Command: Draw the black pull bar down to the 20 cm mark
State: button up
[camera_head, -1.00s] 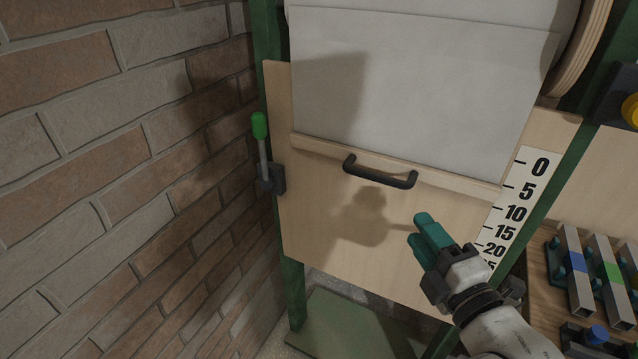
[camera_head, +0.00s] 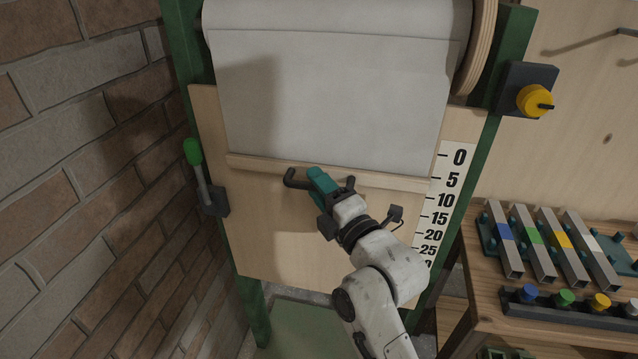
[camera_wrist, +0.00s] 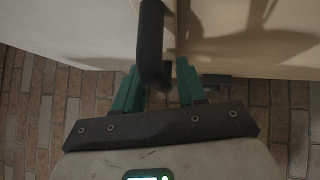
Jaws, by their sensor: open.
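The black pull bar (camera_head: 294,181) is fixed to the wooden strip (camera_head: 250,163) at the lower edge of the white sheet (camera_head: 340,95). The strip's right end is near the 5 mark on the scale (camera_head: 455,185). My gripper (camera_head: 318,180) is at the bar, its teal fingers covering the bar's middle in the head view. In the wrist view the bar (camera_wrist: 150,45) passes between the two open fingers (camera_wrist: 157,78), with a gap visible on the right side. The scale reads from 0 at the top downward, with 20 clearly visible.
A green-tipped lever (camera_head: 194,155) stands left of the panel, by the brick wall (camera_head: 80,180). A yellow knob (camera_head: 535,101) is at the upper right. A wooden bench (camera_head: 485,270) with several coloured bars stands at the right.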

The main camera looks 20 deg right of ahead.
jog(key=shift+w, duration=0.1)
jog(key=shift+c, duration=0.3)
grip_shut()
